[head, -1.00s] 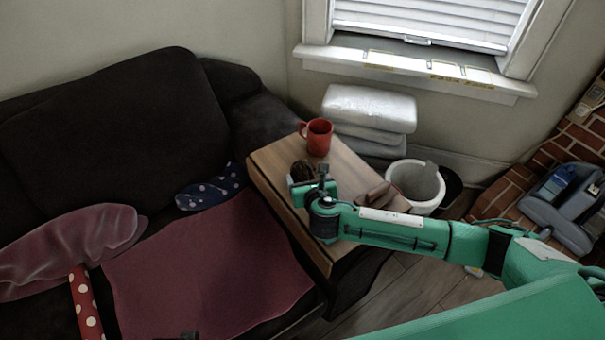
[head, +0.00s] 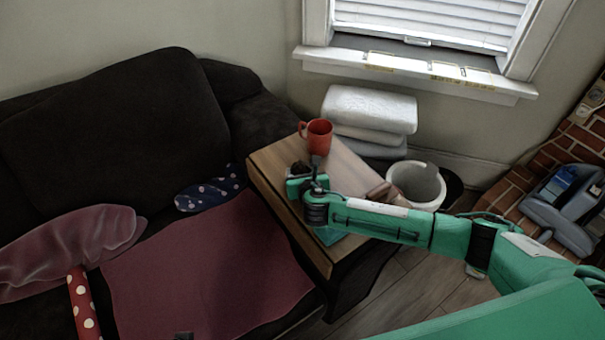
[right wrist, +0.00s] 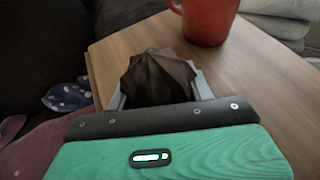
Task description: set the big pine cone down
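The big pine cone (right wrist: 157,78) is dark brown and sits between the two pale fingers of my right gripper (right wrist: 158,92) in the right wrist view. The fingers are against its sides. In the head view the cone (head: 300,167) shows just beyond my right gripper (head: 299,178), over the wooden side table (head: 270,170). The cone is close to the tabletop; its underside is hidden, so I cannot tell whether it touches. My left gripper is not clearly in view.
A red mug (head: 319,136) stands on the table just behind the cone; it also shows in the right wrist view (right wrist: 208,18). A brown object (head: 379,192) lies at the table's right edge. A dark sofa (head: 110,110) borders the left, a white bin (head: 416,183) the right.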

